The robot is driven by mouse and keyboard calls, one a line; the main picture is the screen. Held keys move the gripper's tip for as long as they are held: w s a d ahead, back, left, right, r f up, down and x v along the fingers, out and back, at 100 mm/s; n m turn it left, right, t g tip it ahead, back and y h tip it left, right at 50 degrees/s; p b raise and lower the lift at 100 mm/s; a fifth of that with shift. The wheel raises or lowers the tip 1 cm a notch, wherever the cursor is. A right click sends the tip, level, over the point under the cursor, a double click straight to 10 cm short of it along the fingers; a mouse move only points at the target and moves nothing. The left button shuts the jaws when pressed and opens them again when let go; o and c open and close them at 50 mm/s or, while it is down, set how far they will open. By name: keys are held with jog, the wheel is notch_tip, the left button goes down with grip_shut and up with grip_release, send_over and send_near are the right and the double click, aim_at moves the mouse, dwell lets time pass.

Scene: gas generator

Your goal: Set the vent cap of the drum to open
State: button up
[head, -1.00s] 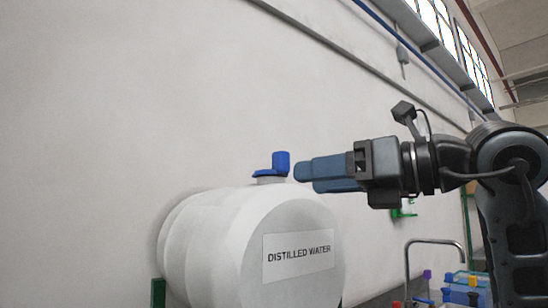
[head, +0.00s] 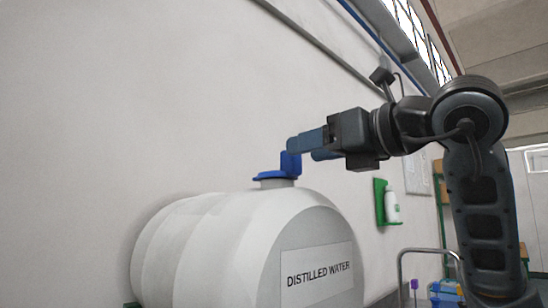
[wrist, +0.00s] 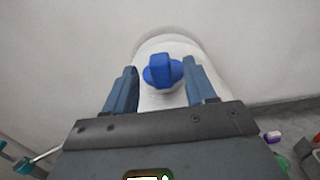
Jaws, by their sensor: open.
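A white drum (head: 215,245) labelled "DISTILLED WATER" lies on its side by the wall. Its blue vent cap (head: 271,178) sits on the neck at the top, with an upright blue handle (head: 291,163). My gripper (head: 310,147) reaches in from the right at the height of the handle. One finger overlaps the top of the handle in the head view. In the wrist view, the open fingers of my gripper (wrist: 163,88) stand on either side and the cap (wrist: 162,70) shows between and just beyond their tips. A gap shows on both sides; I see no contact.
The plain wall (head: 150,100) is close behind the drum. A green holder with a white bottle (head: 391,207) hangs on the wall to the right. A grey metal rail (head: 425,250) and coloured items stand at the lower right.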

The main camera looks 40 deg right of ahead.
aim_at(283, 156)
jog(key=w+p, duration=0.1)
jog(key=w, duration=0.6)
grip_shut()
dwell(0.5)
